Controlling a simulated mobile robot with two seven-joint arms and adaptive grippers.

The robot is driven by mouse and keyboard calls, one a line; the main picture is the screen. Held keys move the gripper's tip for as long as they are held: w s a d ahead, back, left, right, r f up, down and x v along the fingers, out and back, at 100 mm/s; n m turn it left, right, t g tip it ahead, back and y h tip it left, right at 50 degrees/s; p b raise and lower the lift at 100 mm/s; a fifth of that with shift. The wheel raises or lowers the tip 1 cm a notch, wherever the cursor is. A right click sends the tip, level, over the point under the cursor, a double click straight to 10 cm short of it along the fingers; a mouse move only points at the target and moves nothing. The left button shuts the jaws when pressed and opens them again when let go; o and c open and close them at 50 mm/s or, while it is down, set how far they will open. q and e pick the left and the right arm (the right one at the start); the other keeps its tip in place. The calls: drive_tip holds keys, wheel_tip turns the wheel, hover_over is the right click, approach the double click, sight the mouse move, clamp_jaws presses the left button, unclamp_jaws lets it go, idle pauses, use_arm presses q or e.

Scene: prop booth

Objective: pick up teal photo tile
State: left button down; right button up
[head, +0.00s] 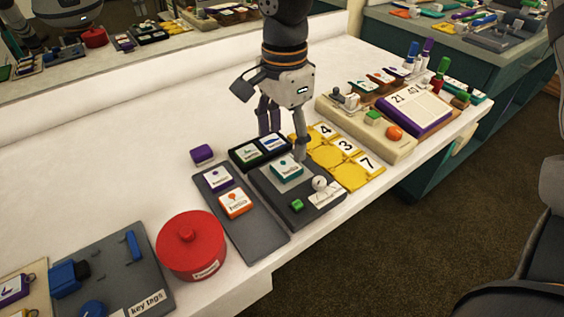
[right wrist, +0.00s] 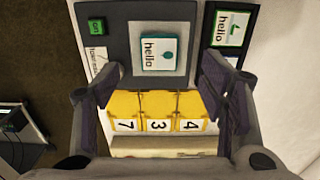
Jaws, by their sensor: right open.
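The teal photo tile (head: 287,168), a square with a white label face, lies on the pale square of a dark grey device (head: 272,192). In the right wrist view the teal tile (right wrist: 178,37) sits centred, beyond and between the fingertips, with "hello" on its label. My right gripper (head: 284,146) points down over the device, its fingers spread and empty. It also shows in the right wrist view (right wrist: 162,72), fingers apart on both sides. I cannot tell the exact gap to the tile. My left gripper is not in view.
A black tray (head: 237,164) with two tiles adjoins the device. A grey board (head: 265,239) with purple and orange tiles, a red round tin (head: 191,246) and yellow number plates (head: 324,156) stand close by.

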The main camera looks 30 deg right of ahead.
sight(285, 167)
drive_tip(key=f, duration=0.6)
drive_tip(key=shift+s+d, duration=0.1)
drive_tip(key=shift+s, duration=0.1)
drive_tip(key=shift+w+f+b, duration=0.15)
drive_tip(key=shift+f+b, duration=0.15)
drive_tip(key=shift+f, duration=0.05)
drive_tip(key=shift+r, duration=0.1)
drive_tip(key=c, duration=1.2)
